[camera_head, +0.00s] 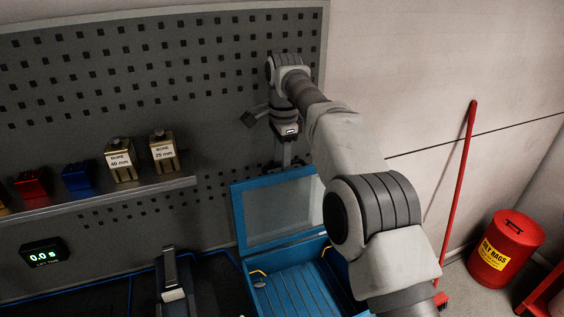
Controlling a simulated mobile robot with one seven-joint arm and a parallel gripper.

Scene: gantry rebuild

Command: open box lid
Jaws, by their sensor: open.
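The blue box (294,284) stands at the lower middle of the head view, partly behind my arm. Its lid (239,219), a blue frame around a pale clear panel, stands raised at the back of the box. The box interior shows a ribbed blue floor. My gripper (285,163) is above the top edge of the lid, pointing down, and is open. The fingertips are small and dim, and I cannot tell whether they touch the lid. My arm hides the right part of the box and lid.
A grey pegboard (190,60) rises behind the box. Its shelf (120,197) carries red, blue and brass blocks. A small display (44,256) reads 0.0 s. A dark upright device (172,275) stands left of the box. A red bin (506,248) and red-handled pole (459,175) are at right.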

